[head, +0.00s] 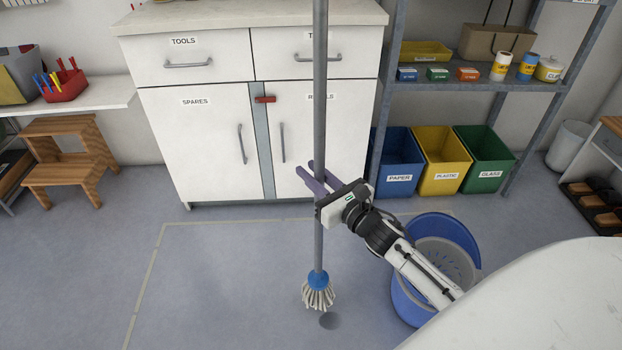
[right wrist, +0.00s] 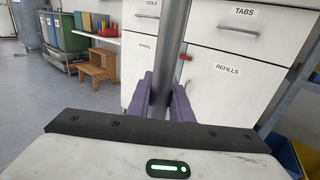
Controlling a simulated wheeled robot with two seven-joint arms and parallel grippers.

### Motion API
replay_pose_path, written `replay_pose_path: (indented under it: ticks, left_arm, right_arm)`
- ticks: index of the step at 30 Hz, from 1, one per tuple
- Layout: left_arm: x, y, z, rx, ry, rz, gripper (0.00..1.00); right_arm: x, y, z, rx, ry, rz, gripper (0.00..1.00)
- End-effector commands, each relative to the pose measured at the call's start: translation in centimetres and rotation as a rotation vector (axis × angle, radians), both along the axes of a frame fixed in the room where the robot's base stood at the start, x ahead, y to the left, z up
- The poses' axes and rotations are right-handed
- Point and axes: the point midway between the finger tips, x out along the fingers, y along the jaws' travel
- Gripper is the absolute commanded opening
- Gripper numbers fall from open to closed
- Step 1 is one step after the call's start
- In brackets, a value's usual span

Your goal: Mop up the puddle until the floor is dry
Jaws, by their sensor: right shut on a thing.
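The mop (head: 320,130) has a long grey handle, a blue collar and white strands. It stands close to upright in the head view, with its head (head: 318,296) low at the floor. I cannot tell whether the strands touch the floor. My right gripper (head: 316,180), with purple fingers, is shut on the mop handle around its middle. The handle (right wrist: 172,55) also shows between the fingers (right wrist: 167,100) in the right wrist view. My left gripper is not in view.
A blue bucket (head: 407,302) with a grey wringer stands right of the mop, partly behind my right arm. A white cabinet (head: 210,140) and a shelf with paper, plastic and glass bins (head: 440,175) stand behind. Floor to the left is clear, near a wooden step stool (head: 62,185).

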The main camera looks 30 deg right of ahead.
Motion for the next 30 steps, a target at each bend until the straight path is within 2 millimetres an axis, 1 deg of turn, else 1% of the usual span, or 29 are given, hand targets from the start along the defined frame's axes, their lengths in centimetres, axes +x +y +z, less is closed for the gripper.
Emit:
replay_pose_path:
  ticks: [1,3,7,11,23,26,30]
  left_arm:
    - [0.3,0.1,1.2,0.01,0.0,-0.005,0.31]
    - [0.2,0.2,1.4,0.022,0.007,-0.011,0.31]
    - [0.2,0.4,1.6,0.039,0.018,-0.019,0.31]
    - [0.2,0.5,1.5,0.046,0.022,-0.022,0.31]
    - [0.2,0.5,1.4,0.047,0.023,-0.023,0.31]
    - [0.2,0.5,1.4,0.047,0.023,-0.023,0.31]
    - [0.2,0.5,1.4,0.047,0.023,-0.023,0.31]
  right_arm:
    - [0.2,0.2,1.8,0.001,-0.004,0.004,0.0]
    - [0.3,0.4,2.8,-0.001,-0.004,0.007,0.0]
    - [0.4,0.6,4.0,-0.001,-0.003,0.011,0.0]
    - [0.5,0.7,4.4,0.0,-0.003,0.012,0.0]
    - [0.3,0.9,4.3,0.001,-0.003,0.014,0.0]
    - [0.0,1.7,4.4,0.003,-0.003,0.019,0.0]
    - [-1.1,3.7,5.0,0.003,-0.004,0.029,0.0]
